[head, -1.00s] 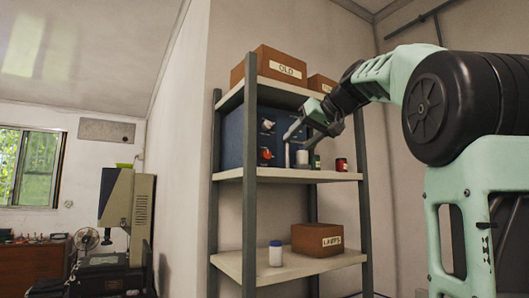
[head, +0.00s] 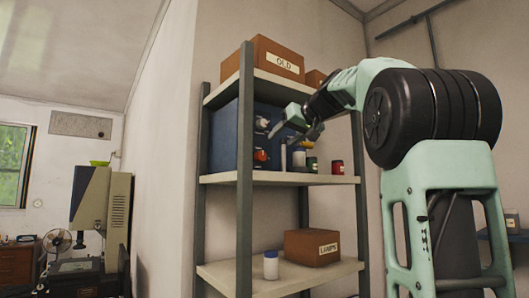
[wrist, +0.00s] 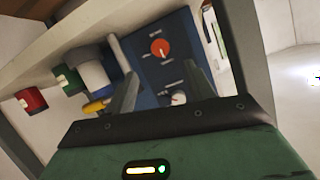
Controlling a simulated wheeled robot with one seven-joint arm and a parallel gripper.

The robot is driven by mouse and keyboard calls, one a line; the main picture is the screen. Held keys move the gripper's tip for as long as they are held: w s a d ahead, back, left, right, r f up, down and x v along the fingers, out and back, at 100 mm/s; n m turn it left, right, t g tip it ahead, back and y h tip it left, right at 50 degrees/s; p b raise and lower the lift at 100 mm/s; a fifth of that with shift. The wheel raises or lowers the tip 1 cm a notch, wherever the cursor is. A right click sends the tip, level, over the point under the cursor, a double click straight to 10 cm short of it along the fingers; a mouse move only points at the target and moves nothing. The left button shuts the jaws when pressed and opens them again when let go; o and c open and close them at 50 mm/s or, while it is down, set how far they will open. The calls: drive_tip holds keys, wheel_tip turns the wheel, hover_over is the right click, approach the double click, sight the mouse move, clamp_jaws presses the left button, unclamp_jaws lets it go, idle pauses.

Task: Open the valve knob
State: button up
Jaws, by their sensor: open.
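A blue box (head: 224,138) stands on the middle shelf. Its front panel has a red-orange knob (head: 261,155) low down and a pale knob (head: 263,122) above it. I cannot read which knob is labelled as the valve. My gripper (head: 292,134) is open and empty in front of the panel. In the wrist view its fingers (wrist: 162,85) lie either side of the panel, apart from the red-orange knob.
Beside the box are a white jar (head: 299,157), a green can (head: 312,164), a red can (head: 337,167) and a yellow item (wrist: 96,106). Shelf posts (head: 245,190) stand close by. Boxes (head: 276,61) sit above; a box (head: 312,247) and jar (head: 271,264) sit below.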

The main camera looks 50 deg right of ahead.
sight(263, 156)
drive_tip(key=p+x, duration=0.3)
drive_tip(key=x, duration=0.7)
drive_tip(key=shift+w, duration=0.15)
drive_tip(key=shift+f, duration=0.1)
drive_tip(key=c, duration=1)
